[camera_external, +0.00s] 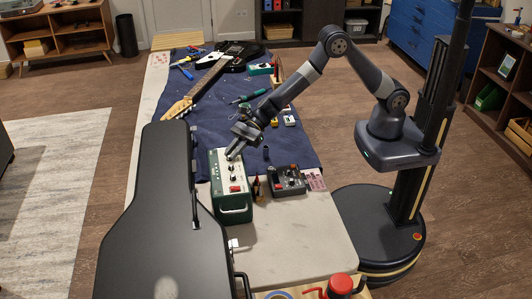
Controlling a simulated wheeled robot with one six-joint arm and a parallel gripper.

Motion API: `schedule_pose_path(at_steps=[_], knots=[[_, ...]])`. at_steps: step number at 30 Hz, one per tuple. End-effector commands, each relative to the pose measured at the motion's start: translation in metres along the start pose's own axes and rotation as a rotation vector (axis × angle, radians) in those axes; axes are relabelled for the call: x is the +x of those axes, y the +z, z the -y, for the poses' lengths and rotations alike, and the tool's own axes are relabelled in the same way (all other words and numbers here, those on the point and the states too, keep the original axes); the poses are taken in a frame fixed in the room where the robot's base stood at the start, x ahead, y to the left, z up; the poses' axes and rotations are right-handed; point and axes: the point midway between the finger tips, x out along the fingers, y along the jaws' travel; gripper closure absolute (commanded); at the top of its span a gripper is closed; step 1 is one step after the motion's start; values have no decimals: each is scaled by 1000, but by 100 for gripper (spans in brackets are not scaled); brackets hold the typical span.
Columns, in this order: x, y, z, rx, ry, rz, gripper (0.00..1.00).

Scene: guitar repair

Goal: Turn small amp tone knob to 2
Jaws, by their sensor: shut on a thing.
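The small amp (234,206) is a green and white box with a carrying handle at its front. It stands on the workbench at the edge of a blue cloth. Dark knobs and a red part show on its pale top panel. My gripper (232,157) reaches down to the far end of that panel and is shut on a knob there, seemingly the tone knob. The gripper's fingers hide the knob, so its setting cannot be read. The panel's markings are too small to read.
A black guitar case (160,220) stands close to the amp's left. A dark pedal with knobs (287,180) sits at its right. An electric guitar (228,57) and several tools lie on the blue cloth (218,122) behind. The pale bench front (290,240) is mostly clear.

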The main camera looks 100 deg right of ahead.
Motion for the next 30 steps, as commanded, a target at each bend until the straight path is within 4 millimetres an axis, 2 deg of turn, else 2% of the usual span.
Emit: schedule_pose_path(at_steps=[18,30], knots=[[2,0,11,-167,397,0,100],[4,1,13,-225,545,0,100]])
